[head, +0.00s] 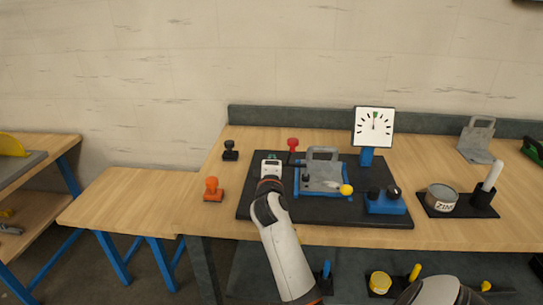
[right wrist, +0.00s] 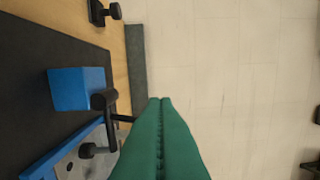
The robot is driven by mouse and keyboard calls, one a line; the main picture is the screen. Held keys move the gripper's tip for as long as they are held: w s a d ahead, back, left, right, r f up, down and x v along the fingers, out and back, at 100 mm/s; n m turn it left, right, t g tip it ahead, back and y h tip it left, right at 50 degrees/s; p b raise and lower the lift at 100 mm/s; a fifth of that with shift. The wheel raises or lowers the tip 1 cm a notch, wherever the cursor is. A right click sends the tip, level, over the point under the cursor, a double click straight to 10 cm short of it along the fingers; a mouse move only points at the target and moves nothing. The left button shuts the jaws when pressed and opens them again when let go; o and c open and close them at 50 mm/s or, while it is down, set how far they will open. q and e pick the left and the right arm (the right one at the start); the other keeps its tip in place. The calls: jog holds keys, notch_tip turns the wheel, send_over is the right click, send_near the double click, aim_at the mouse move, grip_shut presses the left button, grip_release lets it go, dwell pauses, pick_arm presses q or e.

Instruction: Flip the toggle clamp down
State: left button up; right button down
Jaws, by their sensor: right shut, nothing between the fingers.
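The toggle clamp seems to be the part with a red knob (head: 292,143) on a dark stem, standing upright at the back left of the blue-framed fixture (head: 322,193). In the right wrist view, a blue block (right wrist: 72,88) and a black lever-like part (right wrist: 107,100) show left of the fingers; the red knob does not show. My right gripper (head: 271,163) is just left of the red knob in the head view. Its green fingers (right wrist: 161,99) are shut together and empty. Whether they touch the clamp cannot be told. My left gripper is not in view.
A dial gauge (head: 374,125), blue knob box (head: 385,203) and tin (head: 441,197) stand to the right. Black (head: 230,150) and orange (head: 213,188) stamp-like objects stand left.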

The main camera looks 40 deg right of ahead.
jog(key=v, duration=0.3)
jog(key=shift+w, duration=0.1)
dwell(0.4)
